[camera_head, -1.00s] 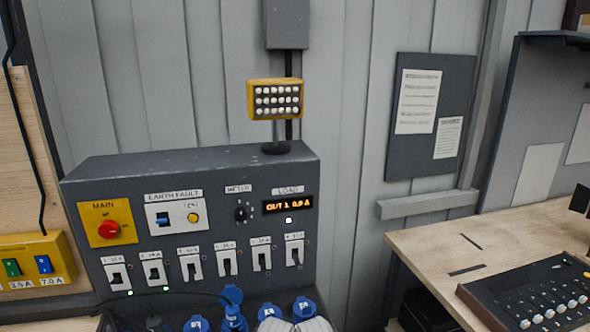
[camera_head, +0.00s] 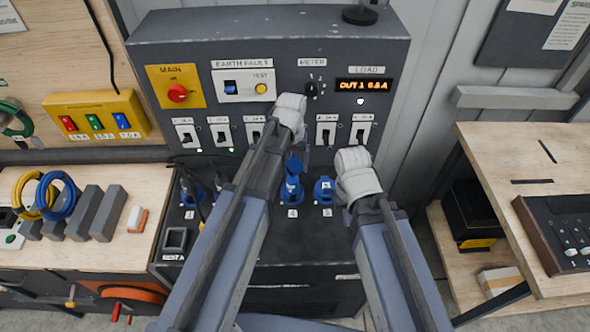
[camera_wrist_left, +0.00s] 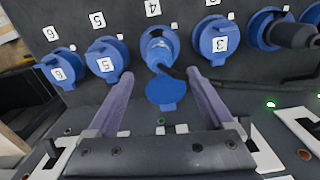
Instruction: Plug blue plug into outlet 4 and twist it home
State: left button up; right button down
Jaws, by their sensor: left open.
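The blue plug (camera_wrist_left: 158,56) sits in the mouth of outlet 4 (camera_wrist_left: 147,38) in the left wrist view, and a dark cable runs from it to the right. I cannot tell whether it is twisted. The round blue lid (camera_wrist_left: 166,91) of outlet 4 is open. In the head view, outlet 4 (camera_head: 291,192) is on the panel's lower ledge with its lid raised. My left gripper (camera_wrist_left: 158,77) is open, with its fingers apart on either side of the lid and short of the plug. My right gripper (camera_head: 350,190) is beside outlet 5 (camera_head: 324,190); its fingers are mostly hidden.
Outlets 3 (camera_wrist_left: 215,40) and 6 (camera_wrist_left: 58,68) have closed lids. A black plug (camera_wrist_left: 290,35) fills an outlet beyond outlet 3. Breaker switches (camera_head: 326,132) line the panel face. The load display (camera_head: 364,86) reads OUT 1 0.6 A. A wooden bench (camera_head: 500,150) stands at right.

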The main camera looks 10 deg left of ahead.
aim_at(292, 174)
pick_arm(q)
jog(key=shift+f+b, duration=3.95)
pick_arm(e)
jog(key=shift+f, duration=3.95)
pick_arm(q)
jog(key=shift+c, duration=0.4)
grip_shut()
jog(key=shift+m, duration=0.7)
jog(key=shift+m, duration=0.8)
